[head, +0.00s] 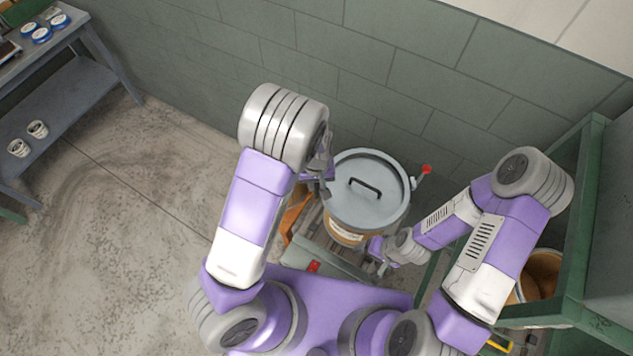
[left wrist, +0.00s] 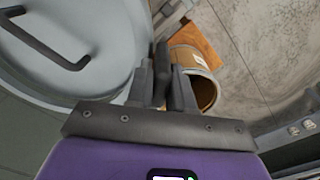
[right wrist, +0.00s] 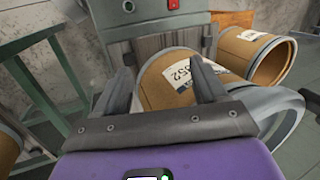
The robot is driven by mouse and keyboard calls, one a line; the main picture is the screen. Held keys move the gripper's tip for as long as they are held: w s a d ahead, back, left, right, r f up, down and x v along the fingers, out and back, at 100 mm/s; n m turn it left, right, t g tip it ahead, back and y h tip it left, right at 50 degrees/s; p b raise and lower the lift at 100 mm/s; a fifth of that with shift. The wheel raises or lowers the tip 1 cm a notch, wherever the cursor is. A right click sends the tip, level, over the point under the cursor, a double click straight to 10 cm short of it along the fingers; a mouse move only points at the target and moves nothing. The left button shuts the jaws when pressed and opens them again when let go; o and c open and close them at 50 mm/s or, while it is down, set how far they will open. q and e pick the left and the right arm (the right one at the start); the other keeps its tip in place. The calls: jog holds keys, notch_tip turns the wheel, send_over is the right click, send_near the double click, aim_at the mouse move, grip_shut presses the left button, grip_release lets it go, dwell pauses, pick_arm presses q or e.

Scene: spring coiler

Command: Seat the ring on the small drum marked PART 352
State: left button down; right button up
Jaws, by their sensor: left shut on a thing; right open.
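A brown drum (right wrist: 155,88) with a white label reading 352 shows in the right wrist view. A wide grey lid (head: 352,205) with a black handle covers a drum in the head view; its grey rim (right wrist: 284,117) shows in the right wrist view. I cannot tell the ring apart from this rim. My left gripper (head: 324,184) is at the lid's left edge. In the left wrist view it is shut on a dark bar-like piece (left wrist: 163,72); whether this belongs to the ring is unclear. My right gripper (head: 382,264) is open beside the drum's front, below the lid.
Another brown drum (right wrist: 250,52), open-ended, is close by. A grey box with a red button (head: 314,267) stands in front. A red-tipped lever (head: 426,169) sticks out right of the lid. A green frame (head: 580,230) stands right; the wall is behind.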

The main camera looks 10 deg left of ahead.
pick_arm(q)
jog(key=shift+f+b, duration=0.65)
jog(key=shift+f, duration=0.35)
dwell(0.6)
jog(key=shift+c, duration=1.8)
grip_release()
jog(key=shift+r, duration=0.15)
notch_tip(320, 180, up, 9)
jog(key=p, duration=0.7)
jog(key=shift+p, duration=0.35)
jog(key=shift+r, duration=1.4)
